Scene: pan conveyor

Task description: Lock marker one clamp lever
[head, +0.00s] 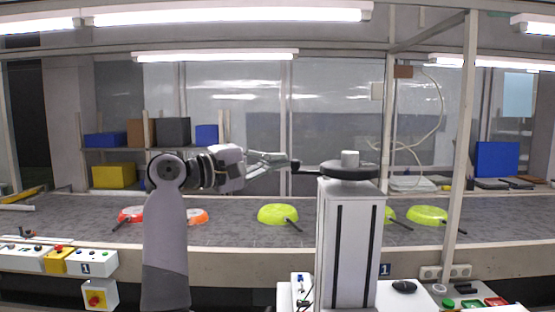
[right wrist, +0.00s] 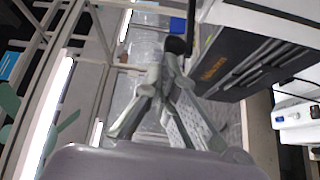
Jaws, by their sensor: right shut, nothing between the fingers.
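The clamp lever has a black ball knob (head: 296,165) at the end of a thin rod, which runs left from a black disc (head: 349,170) on top of a grey post (head: 345,240). A number 1 sign (head: 385,270) is beside the post. My right gripper (head: 284,160) is shut and empty, with its fingertips close to the left of the knob. In the right wrist view the shut fingertips (right wrist: 168,62) are near the black knob (right wrist: 176,46). I cannot tell whether they touch it. My left gripper is not in view.
A grey conveyor (head: 240,235) carries a yellow-green pan (head: 277,213), another at the right (head: 427,214) and red-orange pans at the left (head: 131,213). A control panel (head: 60,260) is at the left front. An upright frame post (head: 460,150) stands at the right.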

